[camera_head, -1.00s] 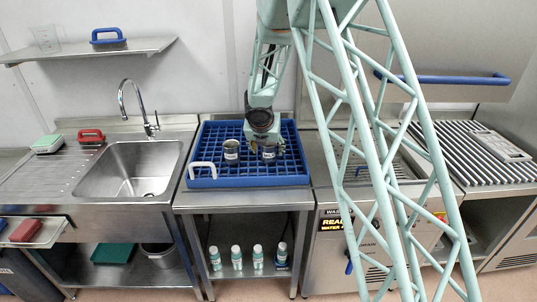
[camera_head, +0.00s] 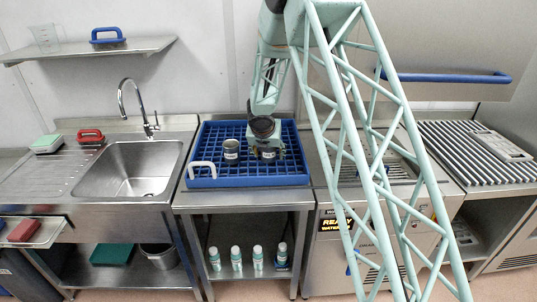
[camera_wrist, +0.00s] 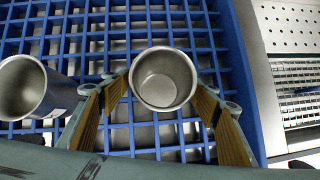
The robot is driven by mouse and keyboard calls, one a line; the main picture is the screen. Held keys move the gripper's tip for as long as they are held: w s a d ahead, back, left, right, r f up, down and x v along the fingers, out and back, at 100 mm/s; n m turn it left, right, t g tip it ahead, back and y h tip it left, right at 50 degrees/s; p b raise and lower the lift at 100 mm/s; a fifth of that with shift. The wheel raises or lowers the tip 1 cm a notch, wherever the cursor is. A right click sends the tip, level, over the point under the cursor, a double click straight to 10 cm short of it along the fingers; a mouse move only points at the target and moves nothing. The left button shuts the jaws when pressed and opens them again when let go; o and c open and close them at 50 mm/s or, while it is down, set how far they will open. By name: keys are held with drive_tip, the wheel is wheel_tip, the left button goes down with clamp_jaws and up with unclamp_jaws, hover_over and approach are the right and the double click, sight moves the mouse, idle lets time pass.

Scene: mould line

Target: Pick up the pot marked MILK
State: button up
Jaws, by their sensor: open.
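Two open metal pots stand in a blue grid rack (camera_head: 207,128). The left pot (camera_head: 231,150) is clear of my gripper; the right pot (camera_head: 268,154) is under my gripper (camera_head: 266,146), which partly hides it. Both have pale labels that are too small to read, so I cannot tell which is marked MILK. In the wrist view my gripper (camera_wrist: 163,84) is open, with one finger on each side of an upright, empty-looking pot (camera_wrist: 163,78). I cannot tell whether the fingers touch it. The other pot (camera_wrist: 22,88) is at the left edge.
A white handle (camera_head: 202,166) stands at the rack's front left. A sink (camera_head: 130,168) with a tap (camera_head: 137,103) is to the left. A machine with a lit display (camera_head: 335,223) is to the right. Several small bottles (camera_head: 258,258) stand on the shelf below.

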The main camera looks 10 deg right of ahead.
drive_tip(key=shift+c, duration=0.9)
drive_tip(key=c, duration=0.9)
drive_tip(key=shift+r, duration=0.15)
drive_tip(key=shift+r+p, duration=1)
drive_tip(key=shift+r, duration=0.65)
drive_tip(key=shift+s+a+b, duration=0.1)
drive_tip(key=shift+s+b, duration=0.55)
drive_tip(key=shift+s, duration=0.45)
drive_tip(key=s+b, duration=0.1)
drive_tip(key=s, duration=0.3)
drive_tip(key=s+r+b, duration=0.1)
drive_tip(key=s+b, duration=0.1)
drive_tip(key=s, duration=0.3)
drive_tip(key=s+b, duration=0.2)
drive_tip(key=s, duration=0.2)
drive_tip(key=shift+s+a+r, duration=0.2)
drive_tip(key=shift+s+a, duration=0.15)
drive_tip(key=shift+a, duration=0.05)
